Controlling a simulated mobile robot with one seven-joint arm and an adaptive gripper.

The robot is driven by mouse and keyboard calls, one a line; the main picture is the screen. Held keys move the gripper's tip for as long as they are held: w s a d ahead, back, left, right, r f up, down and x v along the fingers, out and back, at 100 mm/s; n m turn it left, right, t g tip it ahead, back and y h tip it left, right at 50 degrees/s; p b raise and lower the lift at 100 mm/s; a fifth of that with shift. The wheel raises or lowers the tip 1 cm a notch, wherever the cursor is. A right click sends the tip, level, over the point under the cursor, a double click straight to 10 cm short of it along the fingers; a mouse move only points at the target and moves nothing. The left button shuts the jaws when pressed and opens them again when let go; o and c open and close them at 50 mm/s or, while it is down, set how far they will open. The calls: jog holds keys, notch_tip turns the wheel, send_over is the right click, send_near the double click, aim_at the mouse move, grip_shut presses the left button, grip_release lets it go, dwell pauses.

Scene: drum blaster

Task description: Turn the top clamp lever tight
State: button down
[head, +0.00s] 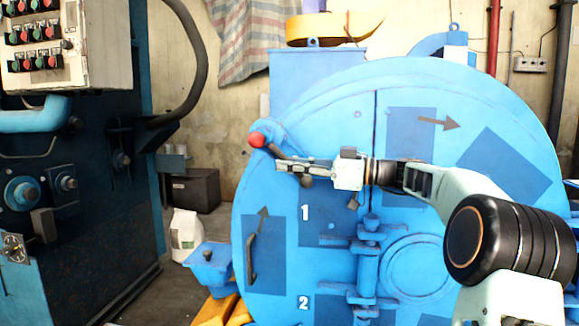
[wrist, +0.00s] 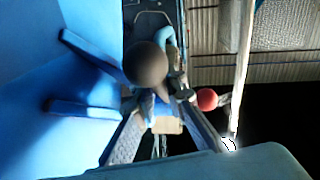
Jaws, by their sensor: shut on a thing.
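The top clamp lever is a dark rod with a red ball knob (head: 257,139) at the upper left rim of the big round blue door (head: 340,110). The knob is up and to the left of my gripper (head: 284,165). My gripper reaches in from the right with its fingertips at the lever's rod, shut on it just below the knob. The fingers hide part of the rod. In the wrist view the red knob (wrist: 208,98) shows right of centre, and a dark rounded end (wrist: 146,63) lies near the middle, close to the fingertips. The exact contact is hard to see.
A black handle (head: 251,260) stands on the door below the lever. Hinge-like blue brackets (head: 368,255) project from the door's middle. A blue machine with a button panel (head: 62,45) stands at left. A white bag (head: 186,235) and dark box (head: 195,190) sit on the floor between.

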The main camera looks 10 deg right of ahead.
jog(key=c, duration=2)
grip_release()
jog(key=shift+o, duration=0.2)
jog(key=v, duration=1.2)
